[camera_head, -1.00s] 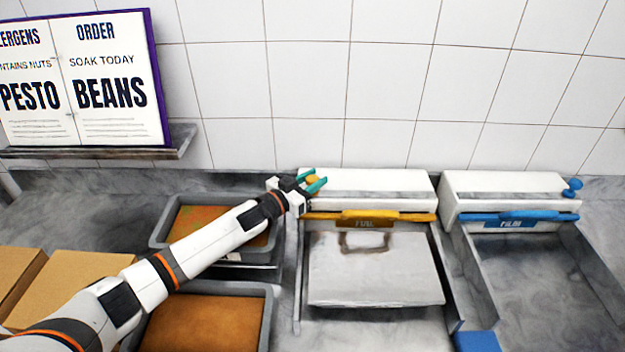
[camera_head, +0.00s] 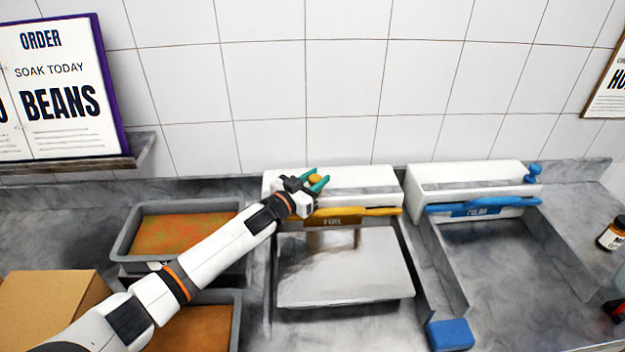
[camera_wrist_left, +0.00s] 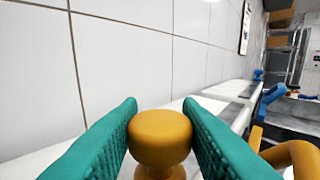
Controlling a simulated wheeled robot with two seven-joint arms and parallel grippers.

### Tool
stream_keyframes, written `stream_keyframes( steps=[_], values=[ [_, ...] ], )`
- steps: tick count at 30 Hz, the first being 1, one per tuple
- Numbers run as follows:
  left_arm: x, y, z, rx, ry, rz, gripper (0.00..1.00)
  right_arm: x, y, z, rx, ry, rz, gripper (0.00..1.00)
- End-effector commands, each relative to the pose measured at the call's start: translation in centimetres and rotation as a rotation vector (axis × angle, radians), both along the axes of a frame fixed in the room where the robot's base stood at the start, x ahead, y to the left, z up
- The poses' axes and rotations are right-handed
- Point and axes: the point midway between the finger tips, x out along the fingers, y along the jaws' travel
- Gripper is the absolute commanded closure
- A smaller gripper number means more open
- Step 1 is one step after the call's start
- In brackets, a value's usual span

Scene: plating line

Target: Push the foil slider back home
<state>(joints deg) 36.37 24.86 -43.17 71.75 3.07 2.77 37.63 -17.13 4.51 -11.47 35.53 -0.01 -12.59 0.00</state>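The foil dispenser (camera_head: 375,180) is a white box with a yellow bar and a dark label (camera_head: 335,222) at its front. Its slider is a round yellow knob (camera_head: 316,178), left of the middle of the box top. My left gripper (camera_head: 315,180) has its teal fingers on either side of this knob. In the left wrist view the knob (camera_wrist_left: 160,127) fills the room between the fingers (camera_wrist_left: 161,125), with no clear gap, so the gripper looks shut on it. A silvery sheet (camera_head: 345,270) lies in front of the dispenser. My right gripper is not in view.
A blue-barred film dispenser (camera_head: 470,178) stands to the right, with its blue knob (camera_head: 533,172) at the right end. Two grey trays of food, an upper one (camera_head: 125,245) among them, and a cardboard box (camera_head: 50,300) are at left. A tiled wall is behind.

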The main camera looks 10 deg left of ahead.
Motion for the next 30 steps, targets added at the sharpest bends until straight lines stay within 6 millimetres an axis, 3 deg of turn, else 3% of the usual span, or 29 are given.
stream_keyframes(
  steps=[1, 4, 16, 30],
  values=[
    [0.0, 0.0, 0.0, -0.001, 0.0, 0.0, 0.62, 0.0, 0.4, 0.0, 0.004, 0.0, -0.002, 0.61],
    [0.0, 0.0, 0.0, -0.001, 0.0, 0.0, 0.47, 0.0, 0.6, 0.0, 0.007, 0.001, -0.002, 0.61],
    [-0.7, 0.4, -0.2, 0.0, 0.002, 0.001, 0.47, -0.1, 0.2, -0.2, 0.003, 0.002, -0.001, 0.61],
    [-8.4, 4.6, -0.3, 0.001, 0.002, -0.001, 0.47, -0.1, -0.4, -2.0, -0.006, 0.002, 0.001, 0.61]
  ],
)
